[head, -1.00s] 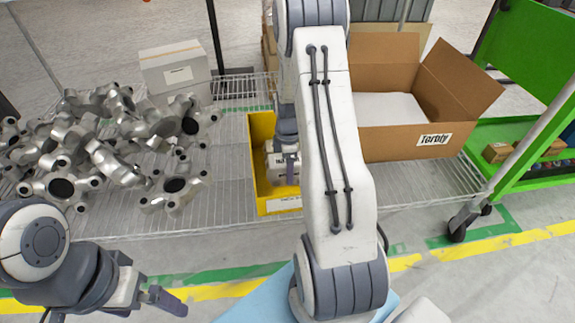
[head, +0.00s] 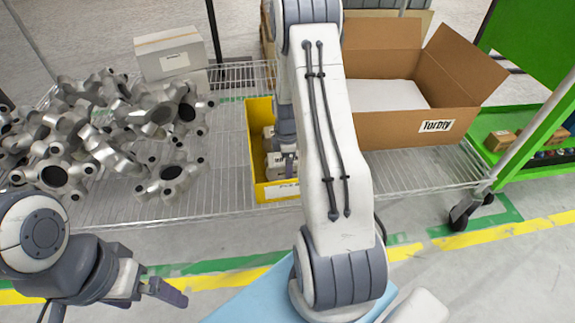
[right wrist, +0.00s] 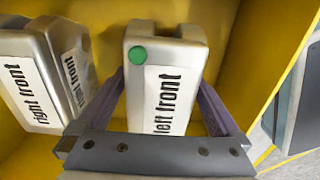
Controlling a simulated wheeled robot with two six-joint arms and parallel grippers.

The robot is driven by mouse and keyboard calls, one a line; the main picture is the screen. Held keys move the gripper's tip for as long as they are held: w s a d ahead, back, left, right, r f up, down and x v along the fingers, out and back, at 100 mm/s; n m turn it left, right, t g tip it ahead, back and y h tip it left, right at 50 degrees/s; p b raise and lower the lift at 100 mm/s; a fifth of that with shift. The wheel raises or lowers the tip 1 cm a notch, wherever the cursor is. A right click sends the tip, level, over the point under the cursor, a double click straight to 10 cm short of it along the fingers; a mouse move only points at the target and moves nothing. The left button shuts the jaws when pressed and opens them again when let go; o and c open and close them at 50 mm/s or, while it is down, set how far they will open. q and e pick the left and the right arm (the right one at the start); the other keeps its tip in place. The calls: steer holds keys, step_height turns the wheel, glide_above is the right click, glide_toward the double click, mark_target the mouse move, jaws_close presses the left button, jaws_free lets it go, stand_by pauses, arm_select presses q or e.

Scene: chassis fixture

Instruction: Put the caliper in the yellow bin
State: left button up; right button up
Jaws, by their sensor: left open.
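The caliper (right wrist: 160,95), a silver-grey block with a "left front" label and a green dot, is between the two purple fingers of my right gripper (right wrist: 160,88) in the right wrist view. The fingertips lie close against both its sides. It is inside the yellow bin (right wrist: 245,75); I cannot tell whether it touches the bin floor. In the head view the yellow bin (head: 259,150) stands on the wire shelf, partly hidden by my right arm. My left gripper (head: 145,282) is open and empty at the lower left, over the floor.
Another caliper labelled "right front" (right wrist: 30,80) sits in the bin, left of the gripper. A pile of metal castings (head: 90,140) covers the shelf's left side. A white box (head: 170,55) stands behind it. An open cardboard box (head: 400,128) is right of the bin.

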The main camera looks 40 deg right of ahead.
step_height(320, 180, up, 8)
steer(key=p, duration=0.4)
steer(key=shift+f, duration=0.1)
stand_by(0.5)
